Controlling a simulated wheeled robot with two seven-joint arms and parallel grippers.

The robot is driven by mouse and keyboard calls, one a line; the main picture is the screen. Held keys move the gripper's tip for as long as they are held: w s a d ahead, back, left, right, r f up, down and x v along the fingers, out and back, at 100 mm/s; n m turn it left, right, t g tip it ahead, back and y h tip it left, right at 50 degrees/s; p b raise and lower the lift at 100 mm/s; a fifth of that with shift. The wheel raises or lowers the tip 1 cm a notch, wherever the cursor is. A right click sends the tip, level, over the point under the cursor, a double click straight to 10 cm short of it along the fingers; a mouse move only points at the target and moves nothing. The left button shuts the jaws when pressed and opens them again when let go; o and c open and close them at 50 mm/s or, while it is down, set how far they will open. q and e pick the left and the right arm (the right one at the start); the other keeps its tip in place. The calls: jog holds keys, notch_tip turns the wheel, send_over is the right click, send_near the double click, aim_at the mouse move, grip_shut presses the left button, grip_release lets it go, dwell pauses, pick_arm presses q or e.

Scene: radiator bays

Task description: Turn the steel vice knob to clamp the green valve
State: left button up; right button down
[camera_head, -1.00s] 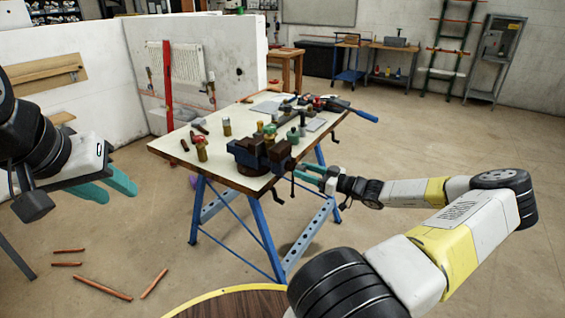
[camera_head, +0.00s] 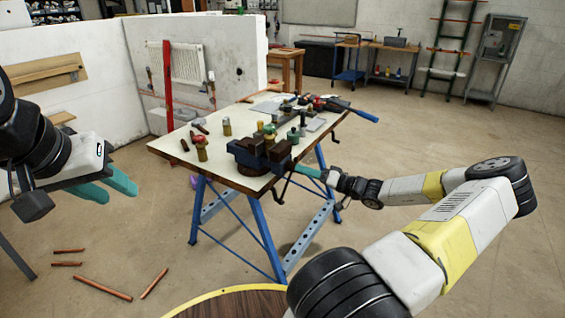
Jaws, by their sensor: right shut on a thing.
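The vice (camera_head: 262,156), dark blue with brown jaws, is mounted at the front right corner of the workbench. A dark handle bar hangs from its front, below the table edge. My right gripper (camera_head: 311,172) reaches in from the right and is shut at the front of the vice, on the knob, which its fingers largely hide. A green-topped piece (camera_head: 292,135), possibly the green valve, stands just behind the vice; I cannot tell whether anything is between the jaws. My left gripper (camera_head: 108,188) is open and empty over the floor, well left of the bench.
The cream workbench top (camera_head: 215,178) on blue legs carries brass fittings, a red-topped valve (camera_head: 200,146) and several tools. Copper pipes (camera_head: 103,289) lie on the floor at lower left. A round wooden table (camera_head: 240,305) is at the bottom edge.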

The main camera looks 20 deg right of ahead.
jog(key=m, duration=2.2)
jog(key=shift+s+d+f+m, duration=0.1)
jog(key=shift+m, duration=0.2)
jog(key=c, duration=1.3)
grip_release()
jog(key=shift+s+d, duration=0.1)
